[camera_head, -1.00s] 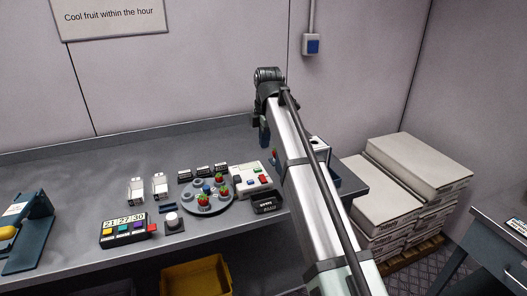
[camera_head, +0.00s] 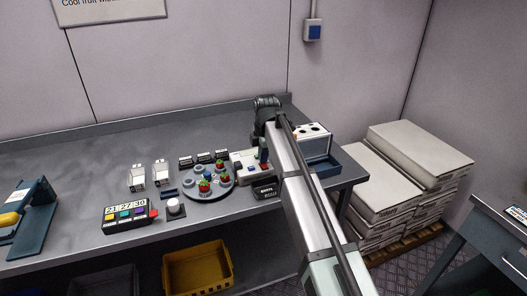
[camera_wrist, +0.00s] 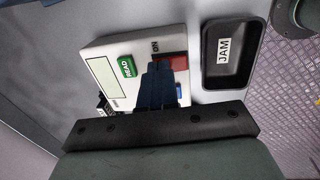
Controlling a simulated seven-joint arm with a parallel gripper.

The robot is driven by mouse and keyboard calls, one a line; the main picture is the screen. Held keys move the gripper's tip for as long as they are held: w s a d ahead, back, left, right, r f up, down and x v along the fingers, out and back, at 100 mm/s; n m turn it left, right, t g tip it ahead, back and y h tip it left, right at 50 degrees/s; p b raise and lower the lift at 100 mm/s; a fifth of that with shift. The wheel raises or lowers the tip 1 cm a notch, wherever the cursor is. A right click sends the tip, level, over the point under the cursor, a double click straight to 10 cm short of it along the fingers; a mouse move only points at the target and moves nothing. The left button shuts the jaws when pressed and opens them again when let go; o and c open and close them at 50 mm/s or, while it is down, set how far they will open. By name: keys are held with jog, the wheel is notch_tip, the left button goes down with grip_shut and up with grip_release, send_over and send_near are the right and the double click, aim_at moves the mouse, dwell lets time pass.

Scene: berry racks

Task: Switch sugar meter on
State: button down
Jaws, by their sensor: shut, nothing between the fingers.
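The sugar meter (camera_head: 239,167) is a pale box on the bench, right of the round berry plate. In the wrist view it shows a blank-looking display (camera_wrist: 104,76), a green READ button (camera_wrist: 127,67) and a red switch (camera_wrist: 171,62) beside the word ON. A blue button shows partly beside the fingers. My gripper (camera_wrist: 157,70) is shut and empty, its dark blue fingers over the meter close to the red switch and covering part of it. I cannot tell whether they touch. In the head view my gripper (camera_head: 263,153) hangs over the meter's right side.
A black tray marked JAM (camera_wrist: 232,55) lies beside the meter. The grey plate (camera_head: 208,196) holds strawberries. A timer (camera_head: 127,216), a white-topped knob (camera_head: 174,207) and a blue-and-white box (camera_head: 313,143) stand on the bench. A yellow crate (camera_head: 197,270) is below.

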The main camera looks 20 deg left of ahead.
jog(key=shift+f, duration=0.1)
jog(key=shift+w+f, duration=0.1)
jog(key=shift+f, duration=0.05)
dwell(0.3)
jog(key=shift+d, duration=0.1)
jog(key=shift+s+d, duration=0.45)
jog(key=shift+s, duration=0.15)
jog(key=shift+r, duration=0.25)
notch_tip(320, 180, up, 14)
jog(key=s+d, duration=0.1)
jog(key=shift+s+d+f, duration=0.15)
dwell(0.4)
